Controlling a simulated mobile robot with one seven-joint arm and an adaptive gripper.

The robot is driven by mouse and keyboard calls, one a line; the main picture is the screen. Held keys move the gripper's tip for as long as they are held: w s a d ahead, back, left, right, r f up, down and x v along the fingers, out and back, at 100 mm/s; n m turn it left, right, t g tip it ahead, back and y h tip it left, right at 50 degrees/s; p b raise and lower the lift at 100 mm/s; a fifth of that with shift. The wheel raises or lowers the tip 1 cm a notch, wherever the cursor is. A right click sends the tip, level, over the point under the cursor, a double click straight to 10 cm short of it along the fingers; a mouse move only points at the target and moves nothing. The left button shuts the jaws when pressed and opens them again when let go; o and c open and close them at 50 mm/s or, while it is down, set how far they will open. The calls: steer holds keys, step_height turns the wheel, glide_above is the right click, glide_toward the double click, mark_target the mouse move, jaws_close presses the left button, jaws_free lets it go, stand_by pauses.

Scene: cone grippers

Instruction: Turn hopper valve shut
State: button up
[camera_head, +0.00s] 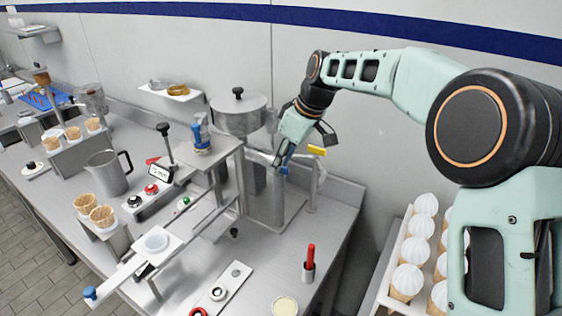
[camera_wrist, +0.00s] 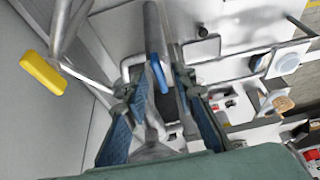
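The steel hopper (camera_head: 238,118) with a black-knobbed lid stands at the back of the counter. A pipe runs from it toward my gripper (camera_head: 281,161). A lever with a blue grip (camera_head: 284,170) shows just at my fingertips. In the wrist view the blue grip (camera_wrist: 158,73) lies between my two spread fingers, with gaps on both sides. I cannot tell whether either finger touches it. A yellow handle (camera_head: 317,150) on a separate upright pipe is to the right; the wrist view shows it at the left (camera_wrist: 42,74). I cannot tell which handle is the hopper valve.
A steel frame with a tray arm (camera_head: 120,278) stands left of the hopper. A steel pitcher (camera_head: 108,172) and waffle cones (camera_head: 86,204) are further left. A rack of topped cones (camera_head: 408,280) is at the right. A red-handled tool (camera_head: 310,260) stands near the front.

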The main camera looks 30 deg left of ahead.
jaws_close()
steer(key=m+t+b, duration=0.1)
steer(key=m, duration=0.2)
steer(key=shift+s+m, duration=0.15)
steer(key=shift+m, duration=0.15)
steer(key=m+t, duration=0.1)
steer(key=m, duration=0.1)
steer(key=m+t+h, duration=0.1)
steer(key=m, duration=0.1)
steer(key=shift+s+a+m+b, duration=0.15)
steer(key=shift+m+b, duration=0.15)
steer(key=shift+b, duration=0.05)
steer(key=m+h, duration=0.1)
steer(key=m, duration=0.1)
steer(key=m+t+h, duration=0.1)
steer(key=m, duration=0.2)
steer(key=shift+a+r, duration=0.1)
steer(key=shift+a, duration=0.05)
steer(key=shift+a+m+h+p, duration=0.1)
steer(key=shift+m+h+p, duration=0.85)
steer(key=shift+m, duration=1.35)
